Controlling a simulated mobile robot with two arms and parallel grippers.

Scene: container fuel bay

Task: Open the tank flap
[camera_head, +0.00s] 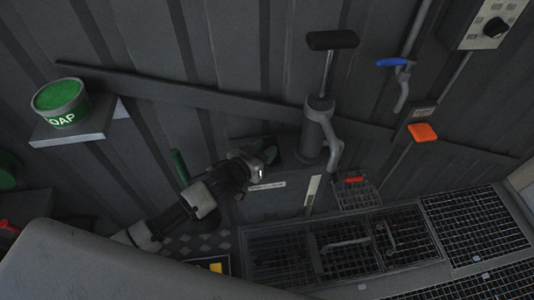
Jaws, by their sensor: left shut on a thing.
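The dark grey tank (285,200) stands against the ribbed wall, with a pale label strip on its front. The tank flap (270,153) is a small dark greenish piece at the tank's top, left of the hand pump. My left gripper (262,163) reaches in from the lower left and is shut on the flap at its edge. The jaws cover much of the flap, and I cannot tell how far it is raised. My right gripper is not in view.
A hand pump (318,130) stands close right of the gripper. A green soap tub (60,101) sits on a wall shelf (85,133) at the left. A blue-handled valve (393,63) and an orange piece (422,132) are at the right. Metal grates (475,225) cover the floor.

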